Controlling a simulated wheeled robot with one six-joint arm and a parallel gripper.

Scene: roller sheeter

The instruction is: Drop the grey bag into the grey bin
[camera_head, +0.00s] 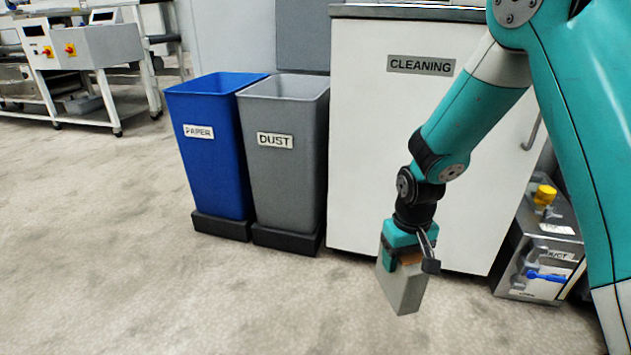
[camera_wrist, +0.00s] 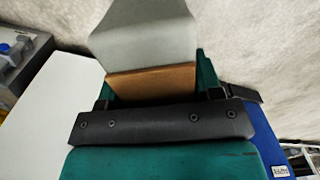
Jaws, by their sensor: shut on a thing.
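The grey bag (camera_head: 400,287) hangs from my gripper (camera_head: 408,258) in the head view, low over the floor in front of the white cabinet. My gripper is shut on its brown upper part. In the wrist view the grey bag (camera_wrist: 145,30) extends beyond the jaws (camera_wrist: 152,88), with its brown band (camera_wrist: 150,80) between them. The grey bin (camera_head: 284,150), labelled DUST, stands upright with an open top, to the left of my gripper and apart from it. Its inside bottom is hidden.
A blue bin (camera_head: 208,150) labelled PAPER stands against the grey bin's left side. The white cabinet (camera_head: 405,150) labelled CLEANING stands right of the grey bin. A metal unit (camera_head: 543,245) with yellow and blue knobs sits at right. The floor (camera_head: 130,260) at front left is clear.

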